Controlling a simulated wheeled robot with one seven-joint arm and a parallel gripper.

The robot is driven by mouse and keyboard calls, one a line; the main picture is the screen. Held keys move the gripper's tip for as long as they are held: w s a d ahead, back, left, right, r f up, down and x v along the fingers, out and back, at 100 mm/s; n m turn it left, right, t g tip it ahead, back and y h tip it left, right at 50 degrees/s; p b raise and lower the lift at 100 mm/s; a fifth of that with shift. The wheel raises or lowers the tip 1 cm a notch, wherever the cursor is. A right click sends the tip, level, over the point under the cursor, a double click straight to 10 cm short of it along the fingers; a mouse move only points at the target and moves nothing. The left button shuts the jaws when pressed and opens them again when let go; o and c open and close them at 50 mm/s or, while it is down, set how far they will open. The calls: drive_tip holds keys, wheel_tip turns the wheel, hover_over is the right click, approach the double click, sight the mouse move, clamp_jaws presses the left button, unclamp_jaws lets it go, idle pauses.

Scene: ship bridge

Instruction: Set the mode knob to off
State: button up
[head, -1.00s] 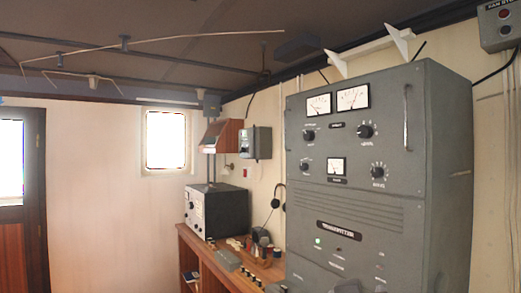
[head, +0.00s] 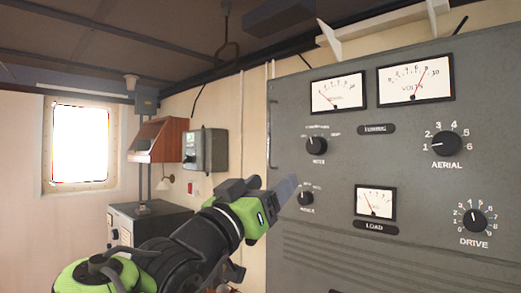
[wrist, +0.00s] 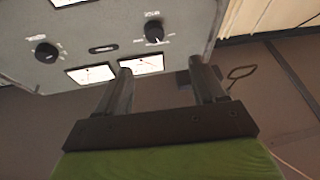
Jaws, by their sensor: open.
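The aerial knob (head: 446,143), drive knob (head: 475,221) and load meter (head: 375,202) are to the right. A vertical handle (head: 271,125) runs along the panel's left edge.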

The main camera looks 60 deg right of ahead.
drive_tip(key=p, duration=0.6)
approach(314, 145)
drive_tip(key=x, duration=0.7)
drive_tip(key=shift+d+r, duration=0.25)
drive_tip(key=shift+d, duration=0.05)
drive_tip(key=shift+w+d, duration=0.1)
drive_tip(key=shift+d, duration=0.3)
drive_tip(key=shift+a, duration=0.1)
drive_tip(key=shift+c, duration=1.3)
drive_tip(key=c, duration=0.8)
